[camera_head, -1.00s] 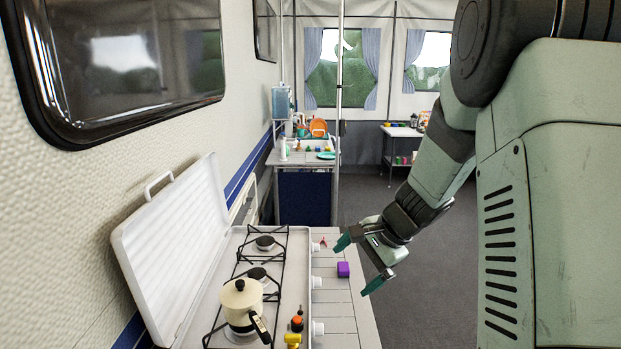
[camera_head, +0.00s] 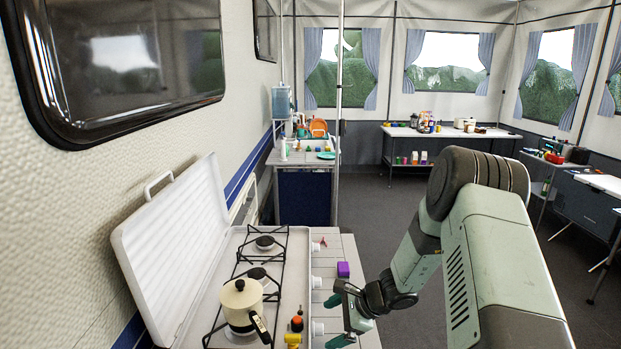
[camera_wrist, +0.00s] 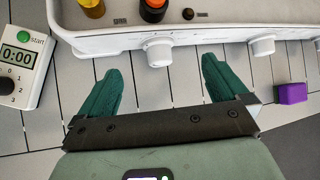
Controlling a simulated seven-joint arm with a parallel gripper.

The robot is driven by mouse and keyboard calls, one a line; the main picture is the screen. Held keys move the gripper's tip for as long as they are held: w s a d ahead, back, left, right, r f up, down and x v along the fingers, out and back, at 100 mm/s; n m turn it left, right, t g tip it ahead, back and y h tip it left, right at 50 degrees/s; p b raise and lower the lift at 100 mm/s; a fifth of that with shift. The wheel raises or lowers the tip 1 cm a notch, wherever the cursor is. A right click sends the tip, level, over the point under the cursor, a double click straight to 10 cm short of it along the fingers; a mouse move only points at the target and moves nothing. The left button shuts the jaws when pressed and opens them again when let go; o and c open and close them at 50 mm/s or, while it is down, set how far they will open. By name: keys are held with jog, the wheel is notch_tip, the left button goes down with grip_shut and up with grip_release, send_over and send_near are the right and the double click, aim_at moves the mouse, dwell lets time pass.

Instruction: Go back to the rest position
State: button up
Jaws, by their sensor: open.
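My gripper (camera_head: 332,321) is at the front edge of the stove counter, low and to the right of the stove knobs. In the wrist view my gripper (camera_wrist: 160,85) has its two green fingers spread wide, with only bare slatted counter (camera_wrist: 150,100) between them. It is open and empty. The stove front with its white knobs (camera_wrist: 158,50) lies just beyond the fingertips. My arm folds down from the right side of the head view.
A purple block (camera_head: 343,269) sits on the counter; the wrist view shows it at right (camera_wrist: 291,93). A cream pot (camera_head: 241,300) stands on the stove (camera_head: 297,262), beside small bottles (camera_head: 296,323). A timer (camera_wrist: 20,62) lies left of my gripper. Open floor (camera_head: 400,215) lies beyond.

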jog(key=shift+x, duration=1.85)
jog(key=c, duration=1.4)
jog(key=shift+c, duration=0.2)
